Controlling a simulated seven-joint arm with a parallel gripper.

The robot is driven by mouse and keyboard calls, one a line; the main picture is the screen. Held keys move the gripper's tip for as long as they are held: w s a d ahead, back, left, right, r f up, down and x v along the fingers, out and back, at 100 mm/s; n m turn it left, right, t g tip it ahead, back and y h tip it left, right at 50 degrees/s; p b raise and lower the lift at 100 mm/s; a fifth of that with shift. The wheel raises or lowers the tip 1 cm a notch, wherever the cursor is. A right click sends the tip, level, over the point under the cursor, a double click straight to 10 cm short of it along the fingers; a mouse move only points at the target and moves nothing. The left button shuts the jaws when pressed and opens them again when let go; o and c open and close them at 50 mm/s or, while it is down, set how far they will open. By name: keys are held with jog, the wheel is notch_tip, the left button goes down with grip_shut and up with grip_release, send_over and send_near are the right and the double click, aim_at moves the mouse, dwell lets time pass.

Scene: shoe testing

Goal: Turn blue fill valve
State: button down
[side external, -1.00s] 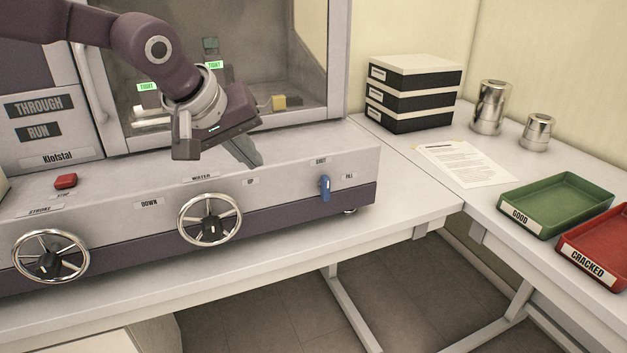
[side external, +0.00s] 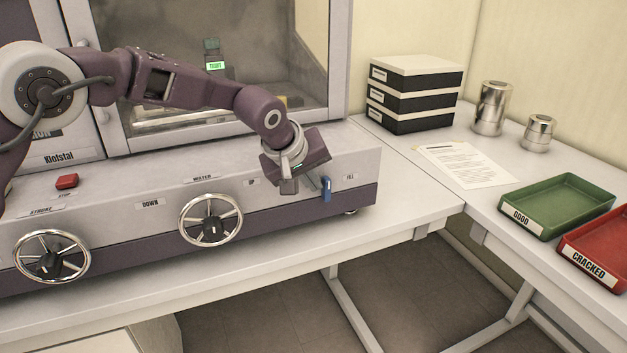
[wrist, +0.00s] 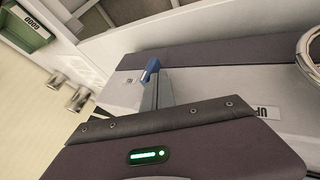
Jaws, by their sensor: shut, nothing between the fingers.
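The blue fill valve (side external: 326,188) is a small upright lever on the front of the machine, at its right end beside the FILL label (side external: 350,177). In the wrist view the blue lever (wrist: 151,68) shows just past my fingertips. My gripper (side external: 306,186) is shut with nothing in it, just left of the lever in the side view. In the wrist view the closed fingers (wrist: 153,88) point at the lever and overlap its lower part. I cannot tell whether they touch it. The SHUT label is hidden behind my gripper in the side view.
A chrome handwheel (side external: 211,220) sits left of the valve, with another (side external: 52,256) farther left. A red stop button (side external: 67,181) is on the machine's sloped top. Green (side external: 556,205) and red (side external: 598,245) trays lie on the right bench. Space in front of the valve is clear.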

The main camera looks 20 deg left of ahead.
aim_at(330, 180)
jog(key=shift+w+d, duration=0.15)
dwell(0.3)
jog(key=shift+w+d+r, duration=0.2)
jog(key=shift+w+d, duration=0.3)
jog(key=shift+w+d+r, duration=0.2)
jog(key=shift+w+d, duration=0.25)
jog(key=shift+d, duration=0.05)
jog(key=shift+w+d, duration=0.2)
jog(key=shift+w, duration=0.05)
jog(key=shift+r, duration=0.1)
dwell(0.3)
